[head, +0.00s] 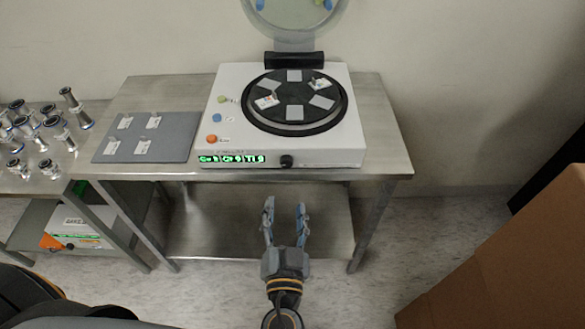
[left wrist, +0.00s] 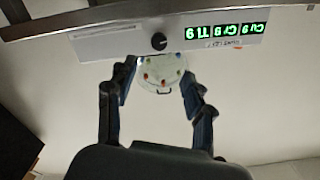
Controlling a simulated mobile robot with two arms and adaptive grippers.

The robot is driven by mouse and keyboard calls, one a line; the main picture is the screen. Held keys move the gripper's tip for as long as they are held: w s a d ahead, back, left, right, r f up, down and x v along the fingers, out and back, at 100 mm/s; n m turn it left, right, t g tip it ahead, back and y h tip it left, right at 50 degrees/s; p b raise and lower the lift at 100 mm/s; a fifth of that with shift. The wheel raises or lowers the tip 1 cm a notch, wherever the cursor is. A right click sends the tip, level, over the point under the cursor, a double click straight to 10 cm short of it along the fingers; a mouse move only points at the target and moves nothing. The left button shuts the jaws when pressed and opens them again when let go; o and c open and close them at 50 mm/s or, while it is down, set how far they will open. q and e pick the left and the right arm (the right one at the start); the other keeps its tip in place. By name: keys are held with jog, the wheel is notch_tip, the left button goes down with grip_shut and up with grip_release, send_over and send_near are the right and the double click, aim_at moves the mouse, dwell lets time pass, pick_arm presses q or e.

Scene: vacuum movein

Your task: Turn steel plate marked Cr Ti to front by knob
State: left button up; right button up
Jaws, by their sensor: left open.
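A white machine (head: 342,135) stands on the steel table with a black turntable (head: 293,96) on top. Several square plates lie around the turntable; two carry white labels, at the left (head: 267,102) and the upper right (head: 318,84). I cannot read which is marked Cr Ti. A black knob (head: 287,161) sits on the machine's front face, right of a green lit display (head: 232,159). My left gripper (head: 285,208) is open and empty, in front of and apart from the knob, fingers pointing at it. In the left wrist view the knob (left wrist: 159,41) shows between and beyond the fingertips.
The machine's round clear lid (head: 295,40) is raised at the back. A grey mat (head: 150,153) with several small plates lies left of it. Metal fittings (head: 40,125) crowd the left table. A cardboard box (head: 510,265) stands at lower right. The table's front edge runs below the knob.

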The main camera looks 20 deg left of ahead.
aim_at(287, 165)
pick_arm(q)
jog(key=p+x, duration=0.3)
jog(key=x, duration=0.7)
jog(key=shift+w, duration=0.1)
jog(key=shift+w+a+f, duration=0.1)
jog(key=shift+w, duration=0.5)
pick_arm(e)
jog(key=r, duration=0.2)
jog(key=d+r, duration=0.1)
jog(key=shift+d+r, duration=0.1)
jog(key=shift+r, duration=0.25)
pick_arm(q)
jog(key=c, duration=0.8)
grip_shut()
pick_arm(e)
jog(key=shift+a, duration=0.5)
